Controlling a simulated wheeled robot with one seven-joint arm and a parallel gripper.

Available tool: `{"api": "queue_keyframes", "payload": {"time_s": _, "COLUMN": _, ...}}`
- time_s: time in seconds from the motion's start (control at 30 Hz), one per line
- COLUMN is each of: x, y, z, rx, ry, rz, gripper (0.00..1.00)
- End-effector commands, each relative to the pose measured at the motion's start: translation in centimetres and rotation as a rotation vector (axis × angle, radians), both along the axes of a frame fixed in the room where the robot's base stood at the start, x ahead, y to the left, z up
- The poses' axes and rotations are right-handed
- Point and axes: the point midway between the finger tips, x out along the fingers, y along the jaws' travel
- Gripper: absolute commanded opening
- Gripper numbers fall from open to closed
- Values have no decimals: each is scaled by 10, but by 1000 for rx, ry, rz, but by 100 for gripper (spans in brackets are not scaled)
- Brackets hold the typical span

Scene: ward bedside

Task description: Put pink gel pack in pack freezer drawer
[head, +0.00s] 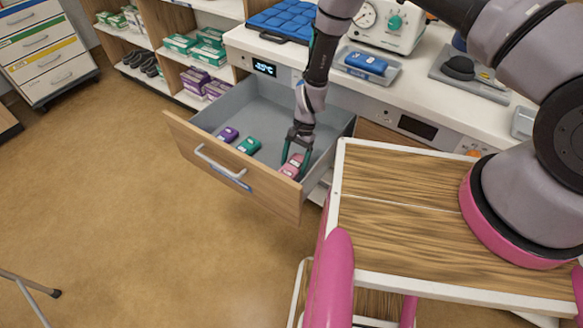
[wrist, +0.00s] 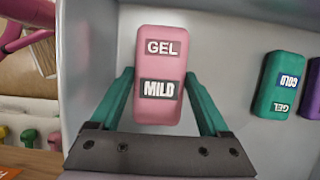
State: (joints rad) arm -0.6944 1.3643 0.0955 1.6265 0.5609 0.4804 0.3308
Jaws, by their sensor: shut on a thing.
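The pink gel pack (head: 291,166) is inside the open drawer (head: 226,165), toward its right end. In the wrist view the pink gel pack (wrist: 160,62) shows labels reading GEL and MILD. My gripper (head: 297,150) reaches down into the drawer and is shut on the pink pack, with a teal finger on each side, also seen in the wrist view (wrist: 158,100). The pack is at or close to the drawer floor; I cannot tell whether it touches. The drawer front has a pale handle (head: 220,167), and a display (head: 264,68) sits above the drawer.
A green pack (head: 249,146) and a purple pack (head: 228,135) lie in the drawer to the left of the pink one. A blue pack (head: 366,62) rests in a grey tray (head: 385,77) on the counter. Open floor (head: 130,210) lies in front of the drawer.

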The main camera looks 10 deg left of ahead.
Motion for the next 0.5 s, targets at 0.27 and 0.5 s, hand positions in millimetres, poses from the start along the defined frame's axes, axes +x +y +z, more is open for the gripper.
{"api": "queue_keyframes", "payload": {"time_s": 0.27, "x": -1, "y": 0, "z": -36, "rx": -1, "ry": 1, "rz": -1, "gripper": 10}}
{"api": "queue_keyframes", "payload": {"time_s": 0.5, "x": 0, "y": 0, "z": -41, "rx": 1, "ry": -1, "rz": 1, "gripper": 10}}
